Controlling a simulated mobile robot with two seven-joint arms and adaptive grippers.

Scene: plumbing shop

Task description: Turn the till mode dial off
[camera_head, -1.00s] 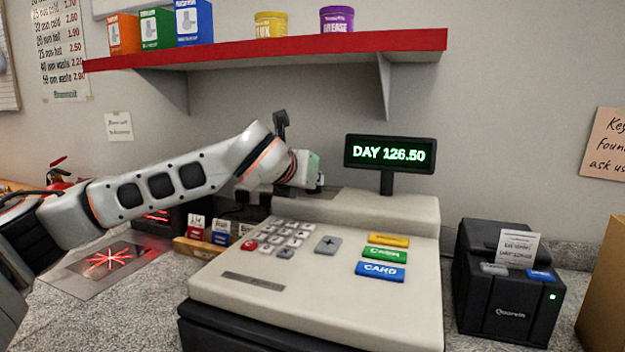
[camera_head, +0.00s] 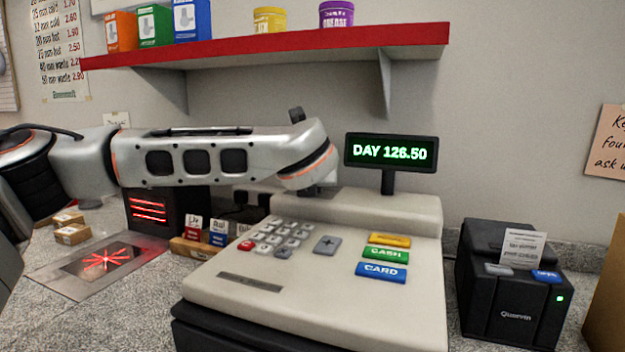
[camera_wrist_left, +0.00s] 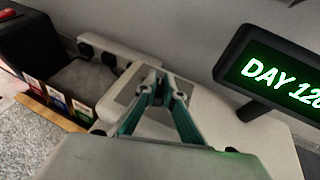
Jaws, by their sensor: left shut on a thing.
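The till (camera_head: 312,262) is a cream machine with keys on its sloping front. Its display (camera_head: 391,153) reads DAY 126.50 in green, and it also shows in the left wrist view (camera_wrist_left: 280,76). My left gripper (camera_wrist_left: 164,84) reaches down to a grey plate on the till's raised back part. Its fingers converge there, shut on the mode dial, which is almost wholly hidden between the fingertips. In the head view my arm hides the dial and most of the gripper. My right gripper is in neither view.
A red shelf (camera_head: 270,46) with boxes and tubs hangs above my left arm. A black receipt printer (camera_head: 510,285) stands right of the till. A scanner plate (camera_head: 100,262) and small boxes lie to the left. Wall sockets (camera_wrist_left: 97,52) are behind the till.

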